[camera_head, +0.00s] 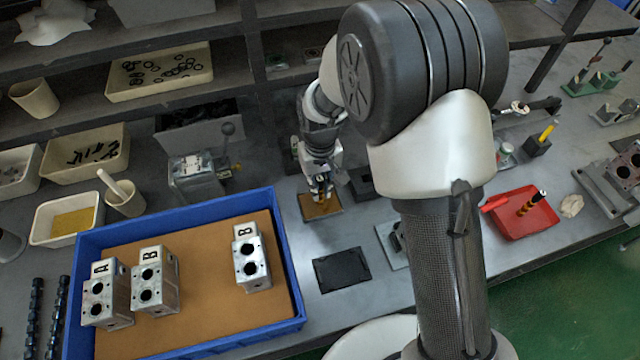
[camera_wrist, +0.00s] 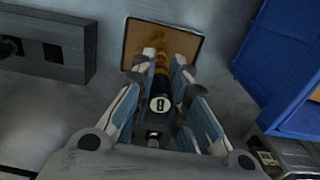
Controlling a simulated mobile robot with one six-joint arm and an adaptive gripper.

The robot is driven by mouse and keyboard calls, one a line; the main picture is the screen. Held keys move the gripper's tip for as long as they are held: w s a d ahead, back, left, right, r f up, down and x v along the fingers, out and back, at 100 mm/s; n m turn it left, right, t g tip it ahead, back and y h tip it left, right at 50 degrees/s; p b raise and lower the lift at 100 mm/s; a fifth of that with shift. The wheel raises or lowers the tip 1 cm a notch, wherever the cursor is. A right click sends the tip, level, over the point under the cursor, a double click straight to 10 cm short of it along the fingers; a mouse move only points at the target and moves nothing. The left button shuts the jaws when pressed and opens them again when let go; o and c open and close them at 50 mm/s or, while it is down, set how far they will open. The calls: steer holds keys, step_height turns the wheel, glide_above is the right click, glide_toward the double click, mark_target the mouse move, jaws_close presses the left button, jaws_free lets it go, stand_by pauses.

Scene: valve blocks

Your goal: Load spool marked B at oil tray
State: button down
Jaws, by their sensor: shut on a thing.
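My gripper (camera_head: 321,190) is shut on a dark spool (camera_wrist: 161,88) with orange bands. In the wrist view, my gripper (camera_wrist: 160,70) has a finger on each side of it. The spool's near end carries a pale round mark that looks like B, though it is small. Its far end points at a small square tray (camera_wrist: 188,42) with a brown-amber surface, likely the oil tray. This tray also shows in the head view (camera_head: 332,210), directly under my gripper. I cannot tell whether the spool's end touches it.
A blue crate (camera_head: 183,213) holds valve blocks marked A (camera_head: 105,292), B (camera_head: 155,281) and B (camera_head: 251,258). A black plate (camera_head: 341,270) lies in front of the small tray. A red tray (camera_head: 510,221) stands right. A dark block (camera_wrist: 50,45) is left in the wrist view.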

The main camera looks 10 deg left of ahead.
steer(key=shift+r+p, duration=2.65)
steer(key=shift+r, duration=0.9)
